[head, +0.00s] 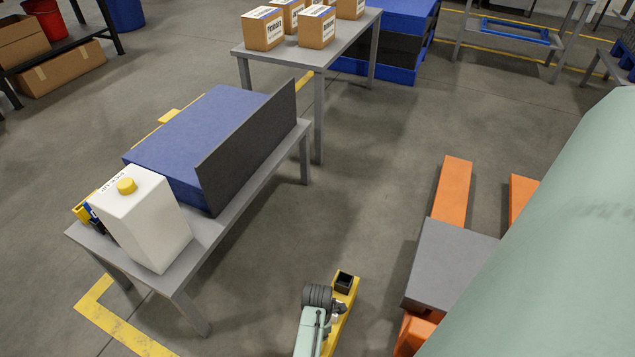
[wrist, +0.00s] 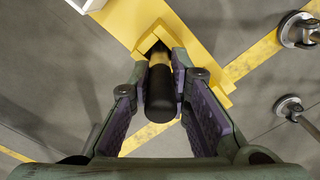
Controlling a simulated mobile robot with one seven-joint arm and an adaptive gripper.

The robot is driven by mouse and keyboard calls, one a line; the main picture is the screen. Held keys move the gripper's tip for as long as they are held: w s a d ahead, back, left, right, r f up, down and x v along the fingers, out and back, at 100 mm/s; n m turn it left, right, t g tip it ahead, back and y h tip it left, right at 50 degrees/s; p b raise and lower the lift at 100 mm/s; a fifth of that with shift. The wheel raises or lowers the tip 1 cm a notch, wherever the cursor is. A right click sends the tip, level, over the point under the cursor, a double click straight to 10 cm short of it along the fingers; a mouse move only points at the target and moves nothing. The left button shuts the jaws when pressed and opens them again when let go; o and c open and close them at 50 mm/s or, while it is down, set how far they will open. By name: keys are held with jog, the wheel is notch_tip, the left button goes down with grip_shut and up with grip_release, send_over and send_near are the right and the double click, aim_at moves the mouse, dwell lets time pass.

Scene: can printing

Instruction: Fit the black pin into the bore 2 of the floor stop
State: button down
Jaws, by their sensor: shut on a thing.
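The yellow floor stop (head: 349,299) stands low on the floor at the bottom middle of the head view, with one dark square bore (head: 343,281) at its far end. It also fills the top middle of the wrist view (wrist: 190,22). My gripper (wrist: 160,62) is shut on the black pin (wrist: 161,98), a dark cylinder with a rounded near end and a yellowish stretch further along. The pin's far end meets a square opening in the stop; how deep it sits, and which bore this is, I cannot tell. In the head view, my gripper (head: 336,308) is over the stop and hides the pin.
A grey bench (head: 212,228) with a white jug (head: 145,220) and a blue block (head: 205,135) stands to the left. Orange forks with a grey plate (head: 450,262) lie to the right. Two metal posts (wrist: 296,30) show at the wrist view's right. Floor between is clear.

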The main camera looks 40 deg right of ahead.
jog(key=shift+f, duration=0.5)
jog(key=c, duration=1.5)
grip_release()
jog(key=shift+f, duration=0.15)
notch_tip(320, 180, up, 12)
jog(key=shift+r+p, duration=0.15)
jog(key=shift+p, duration=0.15)
jog(key=shift+w, duration=0.1)
